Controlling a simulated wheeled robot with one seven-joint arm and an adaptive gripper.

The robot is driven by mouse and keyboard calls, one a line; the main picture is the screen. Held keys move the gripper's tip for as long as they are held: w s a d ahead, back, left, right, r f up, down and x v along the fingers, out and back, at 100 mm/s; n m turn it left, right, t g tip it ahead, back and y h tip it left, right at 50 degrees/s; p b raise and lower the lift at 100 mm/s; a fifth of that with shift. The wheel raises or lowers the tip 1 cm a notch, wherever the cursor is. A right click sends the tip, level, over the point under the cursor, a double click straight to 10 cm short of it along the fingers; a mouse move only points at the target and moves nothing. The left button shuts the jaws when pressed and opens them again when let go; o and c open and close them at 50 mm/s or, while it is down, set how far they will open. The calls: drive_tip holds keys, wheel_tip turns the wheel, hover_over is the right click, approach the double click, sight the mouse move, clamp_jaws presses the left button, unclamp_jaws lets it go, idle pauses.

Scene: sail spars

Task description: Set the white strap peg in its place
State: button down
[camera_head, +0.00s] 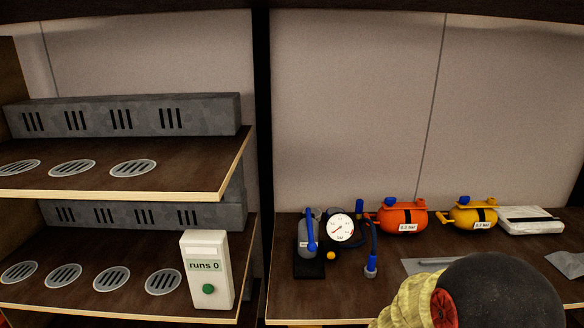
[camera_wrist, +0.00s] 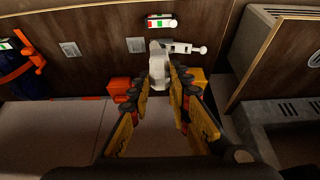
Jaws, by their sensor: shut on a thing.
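My gripper (camera_wrist: 168,75) shows in the wrist view, with dark fingers and yellow sides. It is shut on a white piece, which I take to be the white strap peg (camera_wrist: 158,62). The peg stands out past the fingertips, and its lower part is hidden between them. A pale bar with a round end (camera_wrist: 203,50) reaches right from beside its top; I cannot tell whether it is part of the peg. Just beyond is a brown wooden panel (camera_wrist: 100,60); whether the peg touches it I cannot tell. My fingertips are not visible in the head view.
The panel bears a red, white and green marker (camera_wrist: 160,22) and pale labels (camera_wrist: 70,49). An orange block (camera_wrist: 119,88) and a yellow block (camera_wrist: 198,76) flank the fingers. A dark blue bundle with orange straps (camera_wrist: 25,70) is left. The head view shows shelves, a gauge (camera_head: 341,228) and orange tank (camera_head: 403,217).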

wheel_tip(320, 180, up, 8)
drive_tip(key=p, duration=0.7)
drive_tip(key=shift+f, duration=0.3)
